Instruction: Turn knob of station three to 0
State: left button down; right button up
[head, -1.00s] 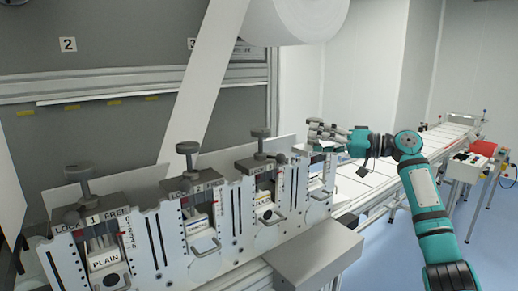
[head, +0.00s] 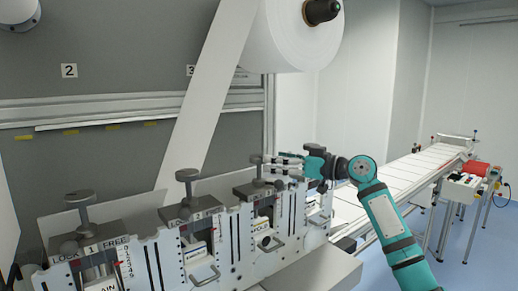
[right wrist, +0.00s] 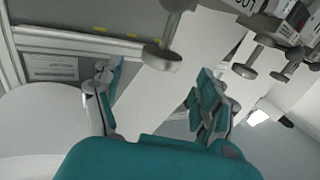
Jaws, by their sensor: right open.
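A row of stations runs along the grey machine, the nearest marked LOCK 1 FREE. The third from the left has a grey upright knob (head: 260,160) with a flat round head on a stem, above a grey block (head: 250,190). Its dial reading is too small to tell. My right gripper (head: 280,166) is open, its fingertips just right of that knob's head; contact cannot be told. It partly hides the far end of the row. In the right wrist view, the open fingers (right wrist: 158,95) have white web between them, and a round-headed knob (right wrist: 161,57) stands ahead. My left gripper is out of view.
The first knob (head: 79,199) and second knob (head: 186,176) stand in the same row. A white web strip (head: 205,100) drops from a large roll (head: 290,35) behind them. A white conveyor (head: 400,178) runs off to the right, beside a control box (head: 462,187).

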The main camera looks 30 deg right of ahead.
aim_at(259, 156)
jog(key=p+x, duration=0.1)
jog(key=x, duration=0.3)
jog(key=shift+w+a+r, duration=0.15)
jog(key=shift+w+a, duration=0.05)
jog(key=shift+w, duration=0.1)
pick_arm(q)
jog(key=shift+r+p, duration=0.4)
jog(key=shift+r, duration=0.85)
pick_arm(e)
jog(key=shift+x, duration=0.75)
jog(key=shift+c, duration=0.3)
